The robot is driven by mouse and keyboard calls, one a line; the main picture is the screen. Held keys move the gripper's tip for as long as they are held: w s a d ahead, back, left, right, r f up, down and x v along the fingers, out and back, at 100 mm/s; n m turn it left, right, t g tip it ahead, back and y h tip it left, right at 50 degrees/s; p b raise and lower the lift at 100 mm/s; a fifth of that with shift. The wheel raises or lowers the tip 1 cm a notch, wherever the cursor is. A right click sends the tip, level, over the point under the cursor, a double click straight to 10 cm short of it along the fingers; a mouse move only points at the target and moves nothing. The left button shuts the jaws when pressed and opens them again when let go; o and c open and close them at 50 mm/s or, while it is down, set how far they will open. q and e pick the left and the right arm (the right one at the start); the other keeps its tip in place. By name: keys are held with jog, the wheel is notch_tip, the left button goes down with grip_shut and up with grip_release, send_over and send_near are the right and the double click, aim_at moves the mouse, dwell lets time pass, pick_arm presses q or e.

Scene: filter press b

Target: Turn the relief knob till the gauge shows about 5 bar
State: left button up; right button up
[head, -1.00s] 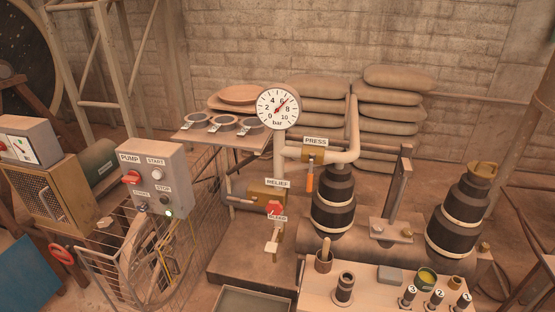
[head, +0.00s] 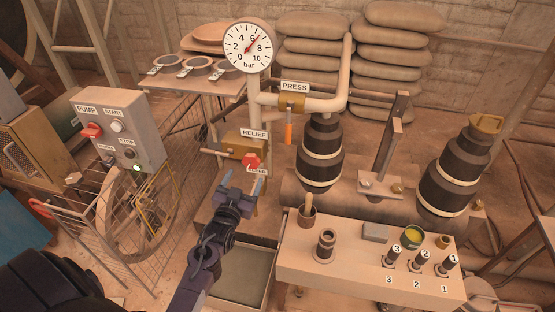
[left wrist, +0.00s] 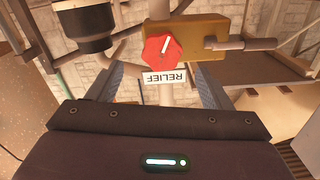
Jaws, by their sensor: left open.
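The red relief knob (head: 249,161) sits on a brass valve block (head: 238,145) below the RELIEF label (head: 254,133). It also shows in the left wrist view (left wrist: 162,48), with a pale pointer mark on its face. The round white gauge (head: 248,47) stands above on the pipe; its red needle points up and right, near 6 bar. My left gripper (head: 240,185) is open and empty, just in front of and below the knob, apart from it. In the wrist view its two fingers (left wrist: 167,88) stand either side below the knob. It partly covers the lower label. My right gripper is not in view.
A pump box (head: 116,130) with a lit green lamp and a wire cage (head: 75,225) stand left. A bench (head: 350,270) with numbered parts is front right. A tray (head: 240,275) lies below my left arm.

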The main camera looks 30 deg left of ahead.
aim_at(250, 163)
pick_arm(q)
jog(key=x, duration=0.7)
jog(key=shift+w+a+r, duration=0.15)
jog(key=shift+w+a, duration=0.05)
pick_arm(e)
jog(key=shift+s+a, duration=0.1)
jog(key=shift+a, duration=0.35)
pick_arm(q)
jog(key=shift+c, duration=0.3)
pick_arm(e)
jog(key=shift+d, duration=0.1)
pick_arm(q)
jog(key=c, duration=0.9)
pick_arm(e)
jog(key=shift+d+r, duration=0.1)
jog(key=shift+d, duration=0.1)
pick_arm(q)
jog(key=shift+n, duration=0.3)
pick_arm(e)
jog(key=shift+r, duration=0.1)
